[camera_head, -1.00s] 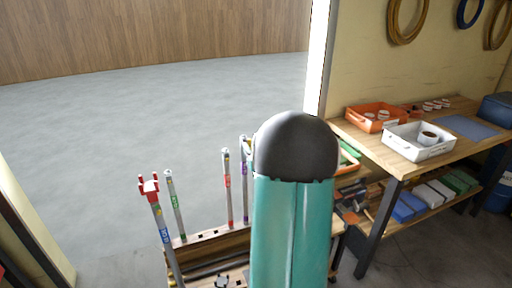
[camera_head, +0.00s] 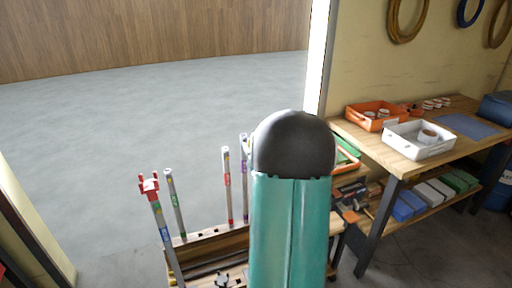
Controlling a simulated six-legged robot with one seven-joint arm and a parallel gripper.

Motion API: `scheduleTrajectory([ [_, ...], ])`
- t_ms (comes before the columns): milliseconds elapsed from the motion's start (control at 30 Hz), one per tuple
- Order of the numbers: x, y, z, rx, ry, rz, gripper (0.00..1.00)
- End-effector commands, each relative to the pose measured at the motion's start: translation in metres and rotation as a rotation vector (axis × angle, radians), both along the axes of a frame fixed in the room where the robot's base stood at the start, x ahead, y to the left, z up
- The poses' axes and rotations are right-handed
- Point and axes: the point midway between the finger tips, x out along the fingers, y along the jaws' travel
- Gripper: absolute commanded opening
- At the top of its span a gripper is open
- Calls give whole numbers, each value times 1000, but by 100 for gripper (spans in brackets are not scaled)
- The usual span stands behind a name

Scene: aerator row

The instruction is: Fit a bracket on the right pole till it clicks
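Several thin poles stand in a wooden rack (camera_head: 205,240) at the lower middle. The leftmost pole (camera_head: 165,235) carries a red forked bracket (camera_head: 149,187) on its top. Beside it stands a pole with a green band (camera_head: 175,205). Further right are a pole with a red band (camera_head: 227,190) and a pole with a purple band (camera_head: 243,185). The purple-banded pole is the rightmost I can see; its top is close beside my arm in the picture, and I cannot tell whether a bracket is on it. My gripper is hidden behind my teal arm link.
A wooden workbench (camera_head: 365,143) on the right holds an orange bin (camera_head: 356,112), a white bin (camera_head: 418,149) with a round item, and a blue mat (camera_head: 470,127). Colored boxes lie on its lower shelf. The grey floor behind the rack is clear.

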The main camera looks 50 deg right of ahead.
Motion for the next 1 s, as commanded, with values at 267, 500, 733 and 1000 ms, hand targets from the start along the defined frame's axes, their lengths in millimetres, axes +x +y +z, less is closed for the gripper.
scheduleTrajectory([
  [267,0,0,-5,0,0,0,22],
  [500,0,0,-10,0,0,0,22],
  [733,0,0,-12,-1,-1,0,22],
  [1000,0,0,-12,-1,0,0,22],
])
